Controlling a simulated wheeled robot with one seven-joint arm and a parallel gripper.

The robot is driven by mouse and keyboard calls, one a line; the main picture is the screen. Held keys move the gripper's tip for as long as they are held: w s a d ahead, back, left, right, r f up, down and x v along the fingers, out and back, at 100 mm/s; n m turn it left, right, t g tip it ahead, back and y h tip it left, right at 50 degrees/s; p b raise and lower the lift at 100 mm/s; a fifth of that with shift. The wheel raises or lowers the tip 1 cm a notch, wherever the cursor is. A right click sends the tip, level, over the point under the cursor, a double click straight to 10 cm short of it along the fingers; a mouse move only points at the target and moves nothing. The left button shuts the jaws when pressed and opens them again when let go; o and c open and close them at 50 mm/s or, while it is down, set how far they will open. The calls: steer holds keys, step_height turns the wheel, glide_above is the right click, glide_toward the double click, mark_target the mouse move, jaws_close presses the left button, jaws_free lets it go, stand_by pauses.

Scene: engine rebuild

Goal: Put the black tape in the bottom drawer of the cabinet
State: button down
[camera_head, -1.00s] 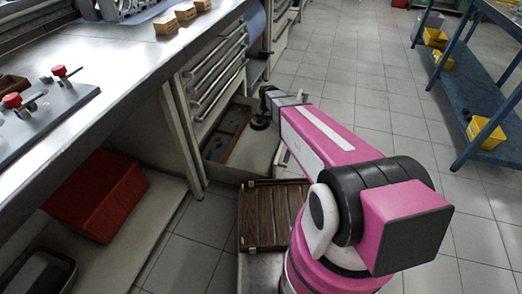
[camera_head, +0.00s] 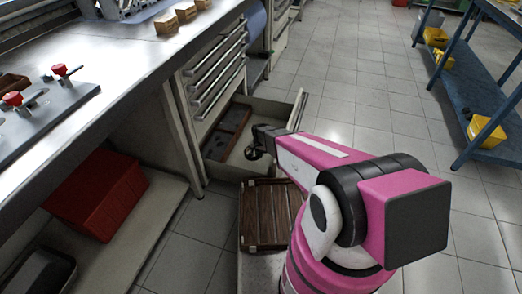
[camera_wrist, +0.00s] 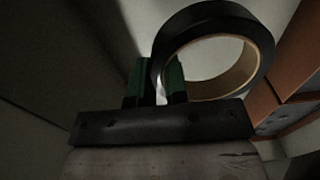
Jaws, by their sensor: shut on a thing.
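The black tape (camera_wrist: 218,22) is a black roll with a tan inner core in the wrist view. My gripper (camera_wrist: 162,82) is shut on one side of its ring. In the head view the tape (camera_head: 253,153) hangs from my gripper (camera_head: 258,138) over the open bottom drawer (camera_head: 270,106). The drawer is pulled out of the cabinet (camera_head: 185,100) and has pale walls. I cannot tell whether the tape touches the drawer's floor.
A brown tray (camera_head: 235,122) lies in the drawer's left part; its right part looks bare. Closed drawers sit above. A brown slatted box (camera_head: 265,215) stands in front of the drawer. A red bin (camera_head: 97,195) sits on the shelf at left.

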mark_target(260, 168)
step_height(260, 168, down, 10)
steer(key=shift+f, duration=0.15)
stand_by(0.4)
steer(key=c, duration=1.1)
jaws_free()
steer(key=shift+f, duration=0.15)
steer(key=shift+c, duration=0.2)
step_height(260, 168, up, 12)
steer(key=shift+r, duration=0.2)
